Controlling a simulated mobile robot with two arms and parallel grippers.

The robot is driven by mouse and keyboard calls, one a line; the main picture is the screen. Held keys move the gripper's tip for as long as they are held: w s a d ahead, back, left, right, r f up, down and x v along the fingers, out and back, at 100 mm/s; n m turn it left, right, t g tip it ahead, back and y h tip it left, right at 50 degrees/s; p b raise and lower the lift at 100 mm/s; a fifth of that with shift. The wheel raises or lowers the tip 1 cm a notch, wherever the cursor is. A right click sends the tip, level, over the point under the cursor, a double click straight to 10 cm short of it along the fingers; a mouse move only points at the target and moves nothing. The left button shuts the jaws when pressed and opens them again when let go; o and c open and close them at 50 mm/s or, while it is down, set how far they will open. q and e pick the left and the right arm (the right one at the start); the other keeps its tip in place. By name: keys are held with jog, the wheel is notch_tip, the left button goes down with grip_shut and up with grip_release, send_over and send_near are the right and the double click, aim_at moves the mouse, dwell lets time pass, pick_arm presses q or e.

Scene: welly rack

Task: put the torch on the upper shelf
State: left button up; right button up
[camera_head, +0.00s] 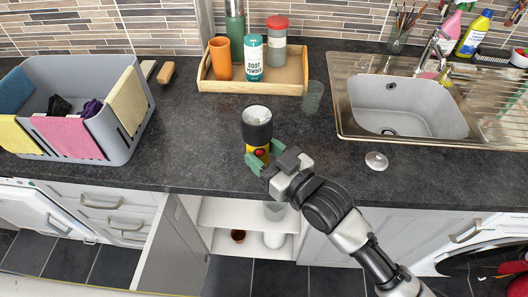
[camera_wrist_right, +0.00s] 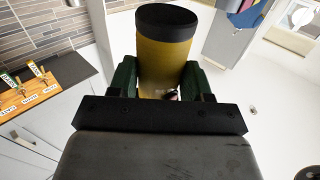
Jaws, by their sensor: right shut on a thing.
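The torch is yellow with a wide black head (camera_head: 257,125), lens end facing up in the head view. My right gripper (camera_head: 264,158) is shut on its yellow body, one green finger on each side. In the right wrist view the yellow body of the torch (camera_wrist_right: 165,65) stands between the fingers, with a black end at the top. The torch shows near the worktop's front part; I cannot tell whether it touches the worktop. The white upper shelf (camera_head: 235,214) is in the open cupboard below, partly hidden by the worktop and my right arm. My left gripper is not in view.
A clear tumbler (camera_head: 275,210) is on the upper shelf; a brown pot (camera_head: 238,236) and white container (camera_head: 274,240) stand below. The open cupboard door (camera_head: 173,250) is at left. A grey crate (camera_head: 125,140), wooden tray (camera_head: 220,86) and sink (camera_head: 410,105) are on the worktop.

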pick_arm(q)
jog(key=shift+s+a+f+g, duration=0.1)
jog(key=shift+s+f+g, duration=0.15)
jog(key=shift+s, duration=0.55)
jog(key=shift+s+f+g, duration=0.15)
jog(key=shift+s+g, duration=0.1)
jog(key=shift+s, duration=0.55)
